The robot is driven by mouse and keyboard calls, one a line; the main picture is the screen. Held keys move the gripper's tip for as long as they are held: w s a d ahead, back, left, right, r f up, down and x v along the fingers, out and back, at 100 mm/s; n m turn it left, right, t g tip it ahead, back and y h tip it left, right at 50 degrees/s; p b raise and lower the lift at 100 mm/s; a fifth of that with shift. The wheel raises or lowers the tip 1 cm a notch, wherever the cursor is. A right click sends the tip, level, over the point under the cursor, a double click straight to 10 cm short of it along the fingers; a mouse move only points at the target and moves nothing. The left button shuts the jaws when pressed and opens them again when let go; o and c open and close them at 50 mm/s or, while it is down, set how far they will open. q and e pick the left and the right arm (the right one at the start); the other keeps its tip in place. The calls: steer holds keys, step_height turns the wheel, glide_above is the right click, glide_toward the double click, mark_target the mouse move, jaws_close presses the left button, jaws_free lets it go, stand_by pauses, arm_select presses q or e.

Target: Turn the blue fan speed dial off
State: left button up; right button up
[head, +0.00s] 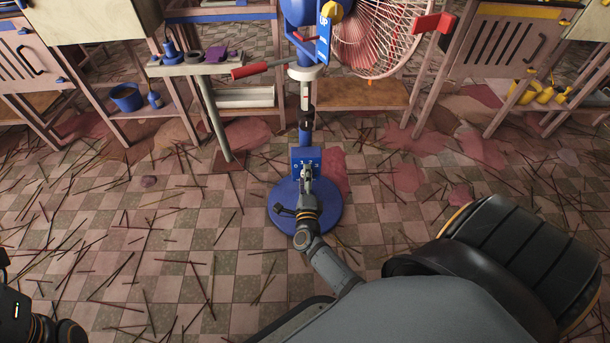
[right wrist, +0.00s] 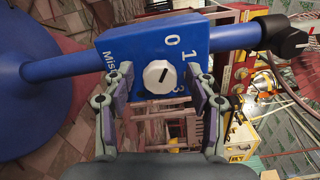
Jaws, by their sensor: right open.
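The blue fan (head: 306,15) stands on a post with a round blue base (head: 329,211). A blue control box (head: 301,157) sits low on the post. In the right wrist view the box (right wrist: 133,45) carries a pale round dial (right wrist: 158,74) with a dark pointer mark; the mark seems to lean to the upper right, near the 1. The numbers 0, 1 and 3 and the letters "Mis" are legible. My right gripper (head: 306,172) is at the box. In the wrist view its open fingers (right wrist: 158,88) stand on both sides of the dial, apparently apart from it. My left gripper's fingers are not visible.
Wooden benches stand along the back, with a blue bucket (head: 127,97) and yellow parts (head: 541,93). A red-handled lever (head: 251,70) and a red block (head: 433,22) stick out near the fan. Thin sticks litter the tiled floor (head: 150,240); no large objects stand on it left of the base.

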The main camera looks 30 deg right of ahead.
steer(key=v, duration=0.7)
steer(key=shift+s, duration=0.15)
